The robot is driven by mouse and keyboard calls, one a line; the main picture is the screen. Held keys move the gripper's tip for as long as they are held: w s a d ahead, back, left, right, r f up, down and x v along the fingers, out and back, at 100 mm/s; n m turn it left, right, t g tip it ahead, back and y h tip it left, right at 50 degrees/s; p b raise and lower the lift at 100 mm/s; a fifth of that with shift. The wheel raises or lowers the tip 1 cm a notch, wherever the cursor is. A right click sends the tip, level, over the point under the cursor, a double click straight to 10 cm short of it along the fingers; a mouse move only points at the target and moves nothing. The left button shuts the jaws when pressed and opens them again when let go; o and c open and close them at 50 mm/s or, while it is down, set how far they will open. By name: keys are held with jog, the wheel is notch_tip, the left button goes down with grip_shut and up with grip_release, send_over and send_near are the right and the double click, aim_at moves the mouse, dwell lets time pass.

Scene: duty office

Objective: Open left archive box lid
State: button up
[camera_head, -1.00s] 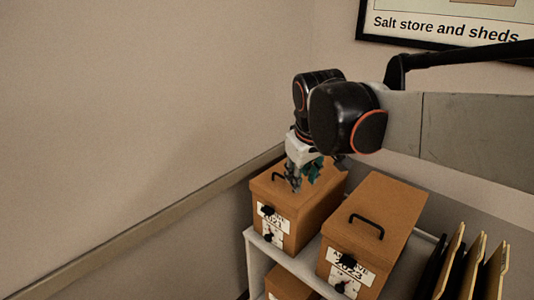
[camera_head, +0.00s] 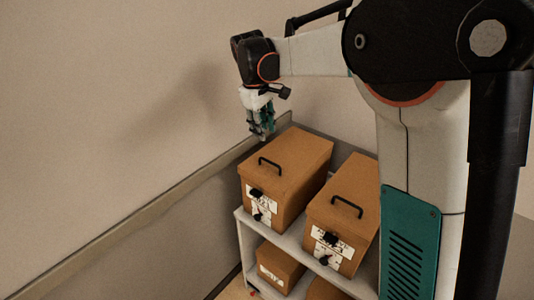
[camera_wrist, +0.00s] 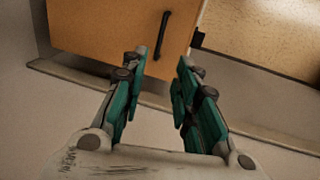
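The left archive box (camera_head: 292,188) is brown and stands on the top of a white shelf, its lid closed. A black handle (camera_head: 270,163) sits on the lid, and a black latch and white label are on its front. My gripper (camera_head: 264,136) is above and left of the box's back edge, apart from the handle. In the wrist view my gripper (camera_wrist: 160,85) has its fingers apart with nothing between them. The left box's lid (camera_wrist: 105,25) and black handle (camera_wrist: 162,32) show beyond the fingertips there.
A second brown archive box (camera_head: 345,210) with its own handle stands to the right on the white shelf (camera_head: 285,243). Another box (camera_head: 280,268) sits on the lower shelf. A wall with a rail (camera_head: 150,207) runs close on the left.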

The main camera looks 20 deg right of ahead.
jog(key=b, duration=0.3)
send_over(269, 170)
notch_tip(269, 170, down, 13)
jog(key=shift+a+f, duration=0.1)
jog(key=shift+f, duration=0.05)
grip_shut()
